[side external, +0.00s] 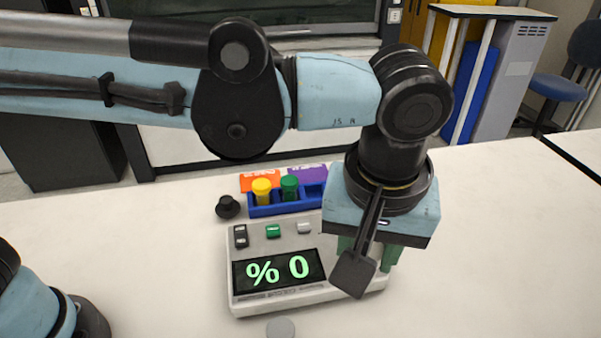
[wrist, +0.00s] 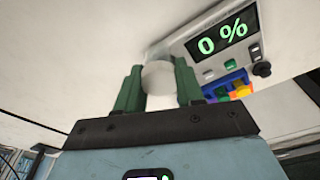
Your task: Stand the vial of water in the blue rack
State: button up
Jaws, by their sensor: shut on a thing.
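My gripper (side external: 371,258) has green fingers and points down over the right end of the white instrument in the side view. In the wrist view my gripper (wrist: 157,78) is shut on a pale, whitish cylinder (wrist: 159,84), which I take as the vial of water. Its contents cannot be made out, and in the side view it is mostly hidden by a dark flat part of my wrist. The blue rack (side external: 262,211) stands behind the instrument, left of my gripper. It holds a yellow-capped vial (side external: 261,190) and a green-capped vial (side external: 289,188).
The white instrument (side external: 236,290) shows "% 0" on its display (side external: 279,270). A black knob-like piece (side external: 228,207) stands left of the rack. Orange (side external: 259,181) and purple (side external: 307,172) labels lie behind it. A grey disc (side external: 280,328) lies in front. The table to the right is clear.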

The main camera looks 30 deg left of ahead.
jog(key=shift+s+d+r, duration=0.15)
jog(key=shift+s+r, duration=0.1)
jog(key=shift+s, duration=0.05)
jog(key=shift+w+n, duration=0.25)
jog(key=shift+n, duration=0.05)
jog(key=shift+w+a+f+n+g+y, duration=0.2)
jog(key=shift+w+a+f+n+g, duration=0.15)
jog(key=shift+w+a+f+n, duration=2.2)
jog(key=shift+w+a+f+n+g+y, duration=0.25)
jog(key=shift+w+a+f+n, duration=0.95)
jog(key=shift+w+a+n, duration=2.55)
jog(key=shift+w+a+f+n+g+y, duration=0.15)
jog(key=shift+w+a+f+n+g, duration=0.25)
jog(key=shift+w+a+f+n, duration=2.75)
jog(key=w, duration=0.1)
jog(key=w+r+m, duration=0.1)
jog(key=w+a+r+m, duration=0.1)
jog(key=w, duration=0.1)
jog(key=shift+r+m, duration=0.1)
jog(key=shift+m, duration=0.15)
jog(key=shift+f, duration=1.25)
jog(key=shift+f, duration=0.3)
